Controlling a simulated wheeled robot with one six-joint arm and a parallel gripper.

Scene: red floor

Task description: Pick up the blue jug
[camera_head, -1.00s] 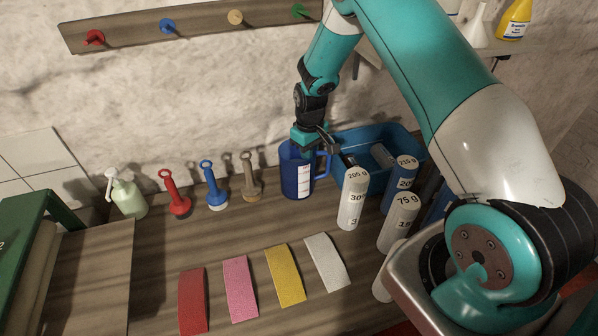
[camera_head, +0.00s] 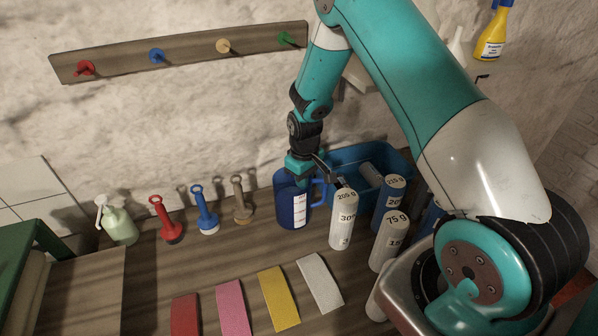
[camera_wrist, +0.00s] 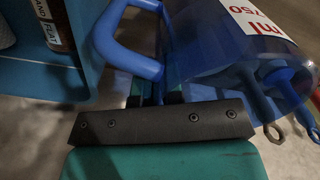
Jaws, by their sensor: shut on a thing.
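The blue jug (camera_head: 287,208) stands upright on the wooden worktop near the wall, its white measuring label facing the camera and its handle on the right. My gripper (camera_head: 306,180) points down at the jug's top on the handle side, and its fingers are shut on the jug. In the wrist view the jug (camera_wrist: 205,62) fills the upper right, with its handle curving left. My gripper (camera_wrist: 164,98) sits where the handle meets the jug's body. The fingertips are mostly hidden, so the exact contact is unclear.
A labelled bottle (camera_head: 343,222) stands just right of the jug, with several more beyond. A blue bin (camera_head: 399,160) is close behind. Red (camera_head: 165,218), blue (camera_head: 207,212) and tan (camera_head: 241,200) brushes stand left. Coloured cloths (camera_head: 278,298) lie in front. A peg rail (camera_head: 190,50) hangs above.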

